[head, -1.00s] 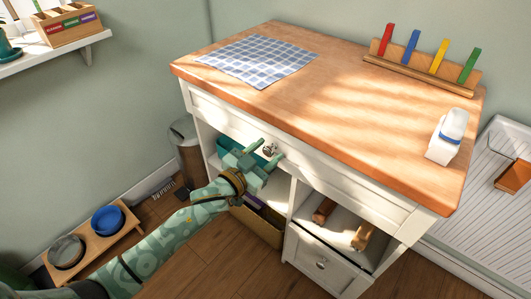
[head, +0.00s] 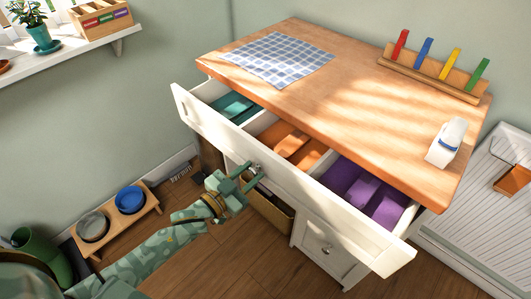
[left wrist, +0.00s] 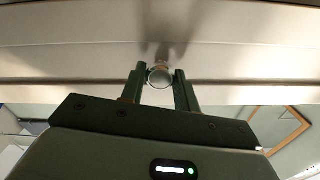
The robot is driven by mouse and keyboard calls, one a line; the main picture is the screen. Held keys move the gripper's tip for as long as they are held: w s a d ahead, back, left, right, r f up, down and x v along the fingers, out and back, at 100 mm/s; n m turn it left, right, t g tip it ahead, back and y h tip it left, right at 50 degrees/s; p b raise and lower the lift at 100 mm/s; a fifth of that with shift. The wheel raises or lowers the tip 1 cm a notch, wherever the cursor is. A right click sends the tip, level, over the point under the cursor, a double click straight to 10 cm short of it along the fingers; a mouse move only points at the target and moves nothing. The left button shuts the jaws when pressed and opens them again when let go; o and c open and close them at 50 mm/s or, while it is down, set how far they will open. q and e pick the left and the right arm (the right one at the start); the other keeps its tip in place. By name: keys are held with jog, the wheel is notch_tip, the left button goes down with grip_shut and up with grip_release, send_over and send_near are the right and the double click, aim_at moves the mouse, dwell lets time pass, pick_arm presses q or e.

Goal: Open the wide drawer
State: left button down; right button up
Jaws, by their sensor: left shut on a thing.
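The wide drawer (head: 300,192) under the wooden worktop is pulled well out. Its white front faces me, and it shows a teal section at the left, an orange one in the middle and a purple one at the right. My left gripper (head: 249,179) is shut on the drawer's round metal knob. In the left wrist view, the knob (left wrist: 160,76) sits between the two fingertips of the left gripper (left wrist: 159,84), against the pale drawer front. My right gripper is not in view.
The worktop (head: 350,105) holds a checked cloth (head: 279,59), a rack of coloured pieces (head: 430,72) and a white dispenser (head: 446,142). A bowl stand (head: 115,222) is on the floor at left.

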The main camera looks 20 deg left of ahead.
pick_arm(q)
jog(key=p+v, duration=0.6)
jog(key=v, duration=1.4)
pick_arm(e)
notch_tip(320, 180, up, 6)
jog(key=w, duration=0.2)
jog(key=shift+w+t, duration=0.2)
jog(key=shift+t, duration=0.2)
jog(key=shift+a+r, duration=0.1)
pick_arm(q)
jog(key=c, duration=1)
grip_release()
jog(key=shift+c, duration=0.2)
jog(key=shift+s, duration=0.1)
